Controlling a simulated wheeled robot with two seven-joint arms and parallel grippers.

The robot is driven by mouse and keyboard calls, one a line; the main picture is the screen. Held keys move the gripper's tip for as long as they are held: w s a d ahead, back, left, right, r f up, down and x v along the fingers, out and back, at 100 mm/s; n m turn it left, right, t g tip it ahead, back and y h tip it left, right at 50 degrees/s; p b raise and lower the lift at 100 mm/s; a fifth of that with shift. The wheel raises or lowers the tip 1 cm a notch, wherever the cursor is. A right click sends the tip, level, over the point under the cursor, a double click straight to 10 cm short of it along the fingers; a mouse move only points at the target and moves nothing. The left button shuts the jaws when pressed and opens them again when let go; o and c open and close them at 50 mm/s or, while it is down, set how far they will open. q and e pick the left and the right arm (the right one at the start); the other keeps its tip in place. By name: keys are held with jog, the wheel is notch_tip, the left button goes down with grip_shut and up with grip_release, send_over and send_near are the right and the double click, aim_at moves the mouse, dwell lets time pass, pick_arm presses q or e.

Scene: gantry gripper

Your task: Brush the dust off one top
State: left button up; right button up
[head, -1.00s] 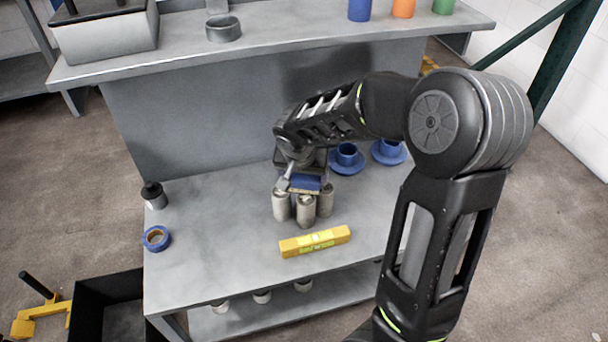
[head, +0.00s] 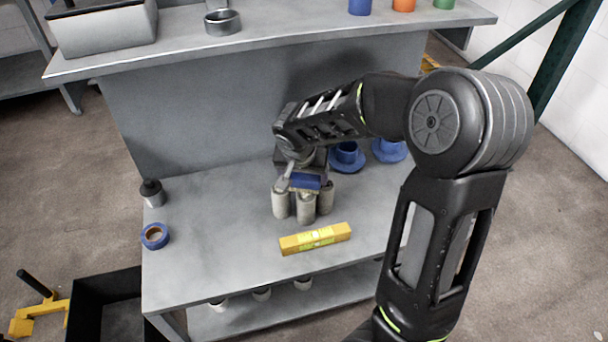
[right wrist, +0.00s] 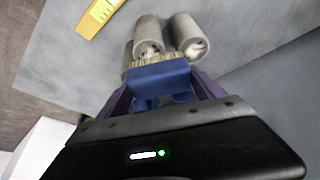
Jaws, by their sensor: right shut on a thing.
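A group of grey cylinders (head: 306,208) stands upright on the lower bench top. The right wrist view shows two of them clearly (right wrist: 187,35), with pale, mottled ends, and part of another at the left. My right gripper (head: 303,174) is shut on a blue brush (right wrist: 158,78), which also shows in the head view (head: 306,181). Its tan bristles (right wrist: 160,60) point at the cylinder tops and overlap their near edges in the picture. I cannot tell whether they touch. My gripper and brush hide part of the group. My left gripper is out of view.
A yellow spirit level (head: 315,238) lies in front of the cylinders. A blue tape roll (head: 155,236) and a dark bottle (head: 152,193) are at the left edge. The bench (head: 210,265) is clear between.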

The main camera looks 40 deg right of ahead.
aim_at(308, 189)
jog(key=shift+f+b, duration=0.5)
jog(key=shift+s, duration=0.1)
jog(key=shift+s+a+r+b, duration=0.1)
jog(key=shift+s+a+b, duration=0.2)
jog(key=shift+s, duration=0.4)
jog(key=shift+s+a+b, duration=0.2)
jog(key=shift+s+b, duration=0.2)
jog(key=shift+s, duration=0.25)
jog(key=shift+s+a, duration=0.15)
jog(key=shift+s, duration=0.3)
jog(key=shift+b, duration=0.55)
